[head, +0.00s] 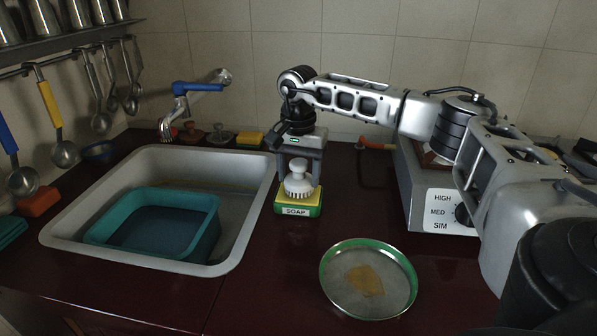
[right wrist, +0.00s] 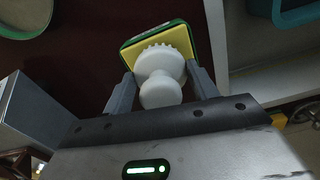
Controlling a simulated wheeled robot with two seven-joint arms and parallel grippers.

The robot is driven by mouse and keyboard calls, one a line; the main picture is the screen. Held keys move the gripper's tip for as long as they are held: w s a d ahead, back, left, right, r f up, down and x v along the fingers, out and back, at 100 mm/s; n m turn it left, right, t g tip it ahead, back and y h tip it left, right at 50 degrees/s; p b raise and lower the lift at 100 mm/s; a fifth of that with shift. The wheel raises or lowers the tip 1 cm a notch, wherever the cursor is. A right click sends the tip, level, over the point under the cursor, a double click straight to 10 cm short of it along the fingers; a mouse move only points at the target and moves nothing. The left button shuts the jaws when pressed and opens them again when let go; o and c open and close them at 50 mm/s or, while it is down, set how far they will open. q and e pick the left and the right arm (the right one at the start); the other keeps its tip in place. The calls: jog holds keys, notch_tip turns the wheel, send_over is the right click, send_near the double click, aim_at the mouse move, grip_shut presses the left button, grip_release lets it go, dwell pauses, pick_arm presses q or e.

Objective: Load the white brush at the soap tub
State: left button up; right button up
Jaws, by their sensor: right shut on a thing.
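The white brush (head: 298,182) has a round knob on top and bristles below. It is upright at the soap tub (head: 297,209), a green tub with a yellow top and a SOAP label. My right gripper (head: 299,178) points down and is shut on the brush. In the right wrist view the brush (right wrist: 161,78) is between the two fingers, its bristles over the yellow soap (right wrist: 160,40). I cannot tell whether the bristles press into the soap. My left gripper is not in view.
A green-rimmed pan (head: 340,300) with a brown stain lies in front on the dark counter. The sink (head: 60,225) with a teal basin (head: 205,228) is at the left. A grey box with a dial (head: 442,212) stands at the right.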

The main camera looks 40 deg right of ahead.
aim_at(298, 162)
notch_tip(298, 162, up, 3)
jog(key=shift+r+p, duration=0.2)
jog(key=shift+p, duration=1)
notch_tip(298, 162, up, 2)
jog(key=shift+r+p, duration=0.25)
jog(key=shift+p, duration=0.85)
jog(key=shift+r, duration=0.2)
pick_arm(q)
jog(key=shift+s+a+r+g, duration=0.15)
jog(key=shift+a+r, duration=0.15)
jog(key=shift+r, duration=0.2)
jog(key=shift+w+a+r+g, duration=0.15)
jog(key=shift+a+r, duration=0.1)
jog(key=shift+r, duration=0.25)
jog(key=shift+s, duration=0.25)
